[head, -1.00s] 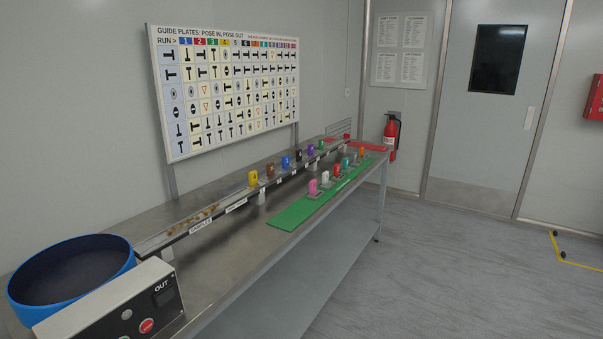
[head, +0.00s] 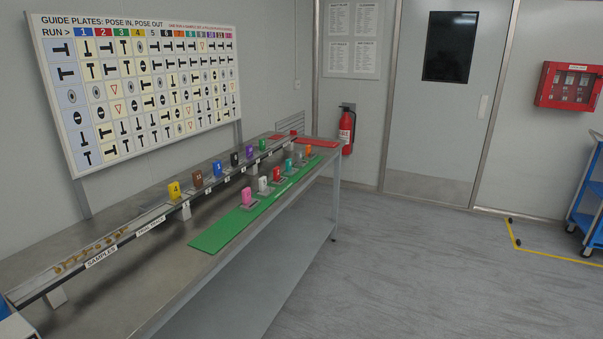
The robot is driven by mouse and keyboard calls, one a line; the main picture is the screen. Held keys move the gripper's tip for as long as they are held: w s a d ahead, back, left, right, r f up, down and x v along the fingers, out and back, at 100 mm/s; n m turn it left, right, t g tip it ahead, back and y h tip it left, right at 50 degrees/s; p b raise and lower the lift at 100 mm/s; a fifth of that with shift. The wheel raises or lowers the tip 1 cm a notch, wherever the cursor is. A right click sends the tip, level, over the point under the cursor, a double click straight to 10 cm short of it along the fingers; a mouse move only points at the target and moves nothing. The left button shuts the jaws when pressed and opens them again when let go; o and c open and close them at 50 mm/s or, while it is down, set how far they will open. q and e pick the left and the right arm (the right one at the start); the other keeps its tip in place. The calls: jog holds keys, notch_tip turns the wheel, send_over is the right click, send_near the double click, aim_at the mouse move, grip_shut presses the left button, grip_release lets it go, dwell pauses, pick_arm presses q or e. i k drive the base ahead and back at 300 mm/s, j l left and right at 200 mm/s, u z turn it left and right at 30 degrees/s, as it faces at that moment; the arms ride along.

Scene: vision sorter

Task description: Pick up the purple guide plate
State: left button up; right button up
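The purple guide plate (head: 249,153) stands upright in the row of coloured plates along the track at the back of the steel bench. It is between a black plate (head: 234,159) on its left and a green plate (head: 262,145) on its right. It looks small from here and carries a pale mark too small to read. Neither of my grippers shows in the head view.
A green mat (head: 214,237) on the bench's front side holds several more plates, including a pink one (head: 247,197). A sign board (head: 140,90) stands behind. Open floor (head: 420,270) lies right of the bench; a blue cart (head: 585,205) stands at far right.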

aim_at(250, 156)
jog(key=i+l+z, duration=0.35)
jog(key=i, duration=0.15)
jog(key=i+z, duration=0.35)
jog(key=i, duration=0.15)
jog(key=i+u, duration=0.15)
jog(key=i, duration=0.25)
jog(key=i+l+u, duration=0.15)
jog(key=i, duration=0.25)
jog(key=i+l+u, duration=0.15)
jog(key=i, duration=0.2)
jog(key=i+l+u, duration=0.1)
jog(key=u, duration=0.3)
jog(key=i+l+u, duration=0.2)
jog(key=u, duration=0.15)
jog(key=i+l+u, duration=0.2)
jog(key=u, duration=0.2)
jog(key=i+l+u, duration=0.1)
jog(key=u, duration=0.3)
jog(key=i+l+u, duration=0.1)
jog(key=u, duration=0.3)
jog(key=l+u, duration=0.4)
jog(key=i+j, duration=0.05)
jog(key=j, duration=0.05)
